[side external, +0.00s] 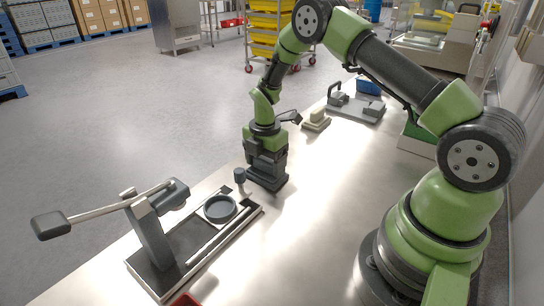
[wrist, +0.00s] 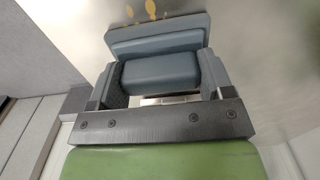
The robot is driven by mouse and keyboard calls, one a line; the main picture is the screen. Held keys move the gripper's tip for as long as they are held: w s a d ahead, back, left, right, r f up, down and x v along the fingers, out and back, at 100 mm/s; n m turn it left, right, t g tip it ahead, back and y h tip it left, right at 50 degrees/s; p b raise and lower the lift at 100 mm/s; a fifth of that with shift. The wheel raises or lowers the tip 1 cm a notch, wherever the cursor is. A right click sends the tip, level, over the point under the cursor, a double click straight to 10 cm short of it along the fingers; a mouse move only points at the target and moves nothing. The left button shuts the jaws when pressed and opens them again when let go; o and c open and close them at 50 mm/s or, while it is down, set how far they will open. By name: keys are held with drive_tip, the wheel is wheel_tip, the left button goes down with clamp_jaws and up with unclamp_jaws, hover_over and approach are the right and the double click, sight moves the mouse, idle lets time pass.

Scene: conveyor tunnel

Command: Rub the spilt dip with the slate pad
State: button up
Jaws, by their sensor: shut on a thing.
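The slate pad (wrist: 158,38) is a blue-grey block with a raised grip, and my gripper (wrist: 160,75) is shut on that grip, one finger on each side. In the side view the pad (side external: 268,180) is under my gripper (side external: 267,163), low at the worktop; I cannot tell whether it touches. The spilt dip (wrist: 150,9) shows as a few small yellow-brown spots at the top edge of the wrist view, just beyond the pad's far edge. Any dip under the pad is hidden. I cannot make out the dip in the side view.
A lever device (side external: 155,235) on a dark tray with a round dish (side external: 220,208) stands close left of the pad. The bright steel worktop (side external: 300,220) right of the pad is clear.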

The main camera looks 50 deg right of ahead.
drive_tip(key=shift+a, duration=1.2)
drive_tip(key=shift+d, duration=4.35)
wheel_tip(320, 180, up, 8)
drive_tip(key=shift+a+r, duration=0.15)
